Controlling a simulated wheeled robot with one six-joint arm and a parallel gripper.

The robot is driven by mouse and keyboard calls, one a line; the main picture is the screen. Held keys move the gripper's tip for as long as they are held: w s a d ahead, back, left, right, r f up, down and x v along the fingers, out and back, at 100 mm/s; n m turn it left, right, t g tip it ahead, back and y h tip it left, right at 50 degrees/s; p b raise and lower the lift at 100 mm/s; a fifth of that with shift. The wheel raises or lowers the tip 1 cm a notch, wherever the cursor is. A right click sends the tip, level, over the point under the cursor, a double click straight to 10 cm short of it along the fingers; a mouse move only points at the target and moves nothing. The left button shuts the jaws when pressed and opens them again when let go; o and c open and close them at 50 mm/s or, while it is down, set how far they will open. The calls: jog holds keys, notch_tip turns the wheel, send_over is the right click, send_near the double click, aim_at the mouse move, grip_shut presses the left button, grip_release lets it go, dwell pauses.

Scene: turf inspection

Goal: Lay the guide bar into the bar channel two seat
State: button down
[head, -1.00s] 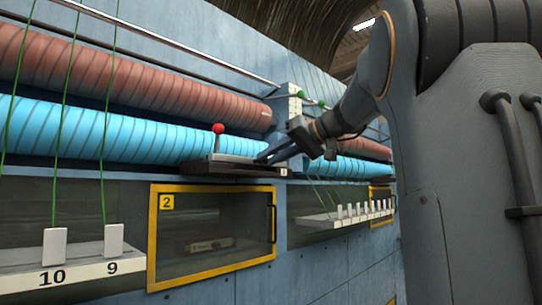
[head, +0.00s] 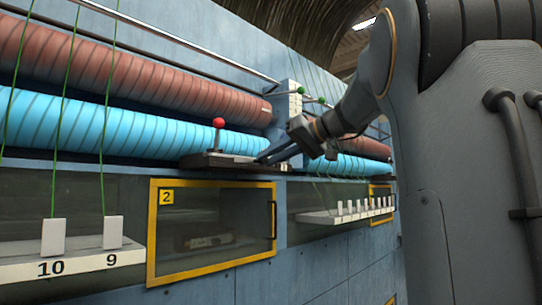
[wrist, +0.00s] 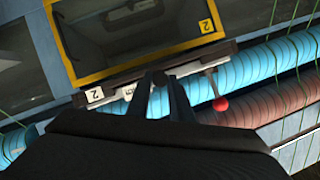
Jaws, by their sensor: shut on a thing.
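My gripper (head: 264,159) reaches in from the right to the dark ledge of bar channel two (head: 205,162), below the blue roller. In the wrist view its fingers (wrist: 161,80) are shut on the pale guide bar (wrist: 127,93). The bar lies along the channel, low against it. In the head view the bar is mostly hidden by the channel's front edge and my fingers, so I cannot tell whether it touches the bottom. A red-knobbed lever (head: 218,123) stands upright at the channel; it also shows in the wrist view (wrist: 220,104). A number 2 label (wrist: 95,96) marks the channel end.
A yellow-framed window (head: 152,235) marked 2 is below the channel. Blue (head: 120,133) and red-brown (head: 130,77) rollers run behind it. White numbered shelves with upright tabs stand left (head: 75,265) and right (head: 330,217). Green threads hang in front of the rollers.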

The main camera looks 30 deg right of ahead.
jog(key=shift+f, duration=0.2)
jog(key=c, duration=1.5)
grip_release()
jog(key=shift+b+v, duration=1.05)
jog(key=shift+v, duration=2.9)
